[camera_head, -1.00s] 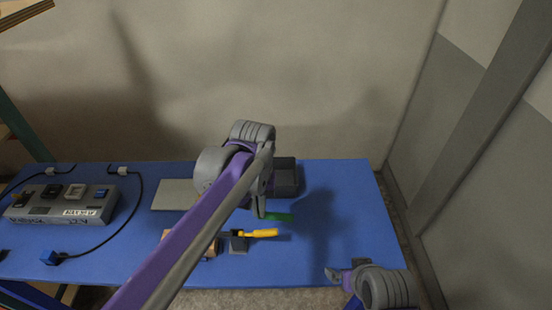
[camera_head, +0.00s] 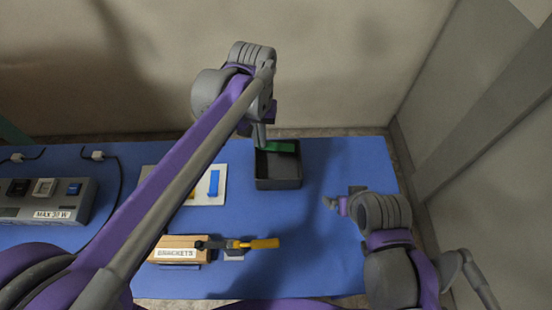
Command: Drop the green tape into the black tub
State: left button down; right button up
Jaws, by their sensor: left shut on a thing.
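The black tub (camera_head: 278,183) stands on the blue table, right of the middle. The green tape (camera_head: 281,147) shows as a flat green strip at the tub's back, over its opening. My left gripper (camera_head: 261,138) points down at the tub's back left corner and is shut on the tape; the arm hides part of the fingers. I cannot tell how high the tape is above the tub's floor. My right gripper (camera_head: 342,203) is over the table to the right of the tub, apart from it; its finger gap is unclear.
A brackets box (camera_head: 180,252) and a yellow-handled tool (camera_head: 258,243) lie in front of the tub. A white panel with a blue part (camera_head: 214,185) is left of it. A grey power strip (camera_head: 50,203) is at far left. A wall rises behind.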

jog(key=shift+s+f+b, duration=0.35)
jog(key=shift+f+b, duration=0.05)
jog(key=shift+f, duration=0.25)
jog(key=shift+s+f+b, duration=0.3)
jog(key=shift+f+b, duration=0.1)
jog(key=shift+f, duration=0.25)
jog(key=shift+s+f+b, duration=0.35)
jog(key=shift+f+b, duration=0.05)
jog(key=shift+f, duration=0.25)
pick_arm(q)
notch_tip(320, 180, down, 5)
jog(key=shift+s+f, duration=0.1)
jog(key=shift+f, duration=0.05)
pick_arm(e)
jog(key=shift+w, duration=0.1)
pick_arm(q)
jog(key=c, duration=1)
grip_release()
jog(key=shift+o, duration=0.2)
notch_tip(320, 180, up, 11)
jog(key=shift+f+p, duration=0.1)
jog(key=shift+p, duration=0.25)
pick_arm(e)
jog(key=shift+w+r, duration=0.2)
jog(key=shift+r, duration=0.3)
